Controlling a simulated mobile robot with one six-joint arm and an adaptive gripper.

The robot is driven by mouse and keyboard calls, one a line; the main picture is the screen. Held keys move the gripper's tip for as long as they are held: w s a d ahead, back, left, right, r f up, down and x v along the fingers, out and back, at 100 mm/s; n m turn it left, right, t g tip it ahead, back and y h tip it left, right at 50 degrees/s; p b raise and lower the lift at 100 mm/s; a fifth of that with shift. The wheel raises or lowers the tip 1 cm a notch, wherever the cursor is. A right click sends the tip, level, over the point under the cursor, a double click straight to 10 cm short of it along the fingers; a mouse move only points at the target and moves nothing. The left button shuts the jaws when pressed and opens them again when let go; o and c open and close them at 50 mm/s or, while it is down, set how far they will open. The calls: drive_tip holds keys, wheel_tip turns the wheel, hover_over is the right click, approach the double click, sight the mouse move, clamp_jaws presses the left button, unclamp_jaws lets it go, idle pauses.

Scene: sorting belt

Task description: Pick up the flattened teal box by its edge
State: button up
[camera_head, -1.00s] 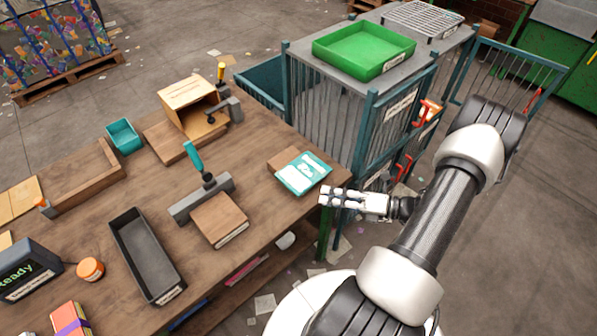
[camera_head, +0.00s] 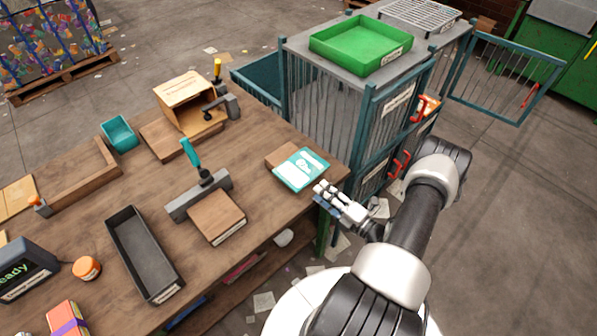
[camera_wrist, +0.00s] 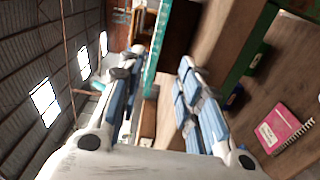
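The flattened teal box (camera_head: 303,167), with white markings, lies flat at the right end of the wooden table, its right edge near the table's edge. It partly covers a brown cardboard piece (camera_head: 280,156). My gripper (camera_head: 320,191) is just off the box's near right edge, at the table's edge, with its fingers pointing toward the box. In the wrist view my gripper (camera_wrist: 167,62) is open, and a thin teal edge (camera_wrist: 152,62) shows in the gap, nearer the left finger. I cannot tell whether a finger touches it.
A barred cage (camera_head: 368,120) with a green tray (camera_head: 360,50) on top stands just behind the table's right end. A pink notebook (camera_wrist: 284,128) lies on a lower shelf.

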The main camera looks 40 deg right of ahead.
sight(311, 181)
drive_tip(key=shift+w+a+r+b, duration=0.1)
drive_tip(key=shift+w+r+b, duration=0.05)
drive_tip(key=shift+w, duration=0.95)
drive_tip(key=shift+w+a+r+b, duration=0.1)
drive_tip(key=shift+w+b, duration=0.1)
drive_tip(key=shift+w, duration=0.95)
drive_tip(key=shift+w+a+r+b, duration=0.1)
drive_tip(key=shift+w+r+b, duration=0.05)
drive_tip(key=shift+w, duration=0.95)
drive_tip(key=shift+c, duration=0.5)
clamp_jaws()
